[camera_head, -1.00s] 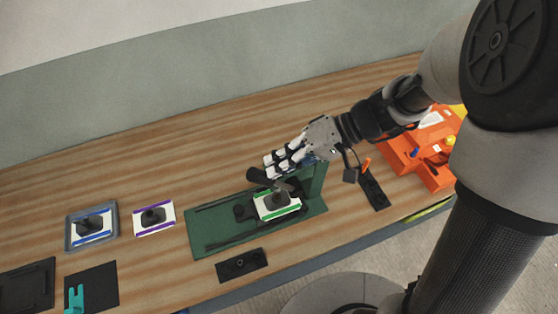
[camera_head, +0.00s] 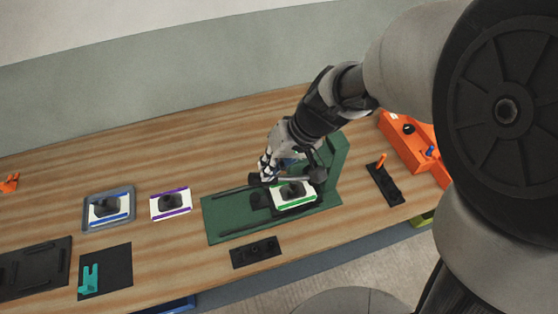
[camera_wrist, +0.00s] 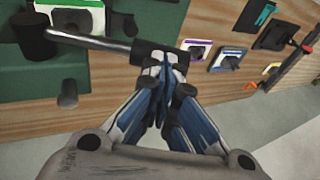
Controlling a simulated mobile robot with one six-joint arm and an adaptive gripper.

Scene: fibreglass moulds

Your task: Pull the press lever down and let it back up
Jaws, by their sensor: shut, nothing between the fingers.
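The green press (camera_head: 225,226) stands on the wooden bench, and its base also shows in the wrist view (camera_wrist: 110,75). Its lever is a grey rod (camera_wrist: 90,42) with a black grip (camera_wrist: 146,52), reaching out over the white card with the green stripe (camera_head: 290,194). My gripper (camera_head: 268,172) is at the grip. In the wrist view its fingertips (camera_wrist: 162,66) are shut together against or just over the grip, with nothing between them. Whether they touch it is unclear.
To the left lie a purple-striped card (camera_head: 170,204), a blue-striped card in a grey tray (camera_head: 85,226) and a dark mat with a teal piece (camera_head: 89,278). A black button box (camera_head: 256,252) sits in front. A black switch plate (camera_head: 386,188) and an orange machine (camera_head: 398,146) are right.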

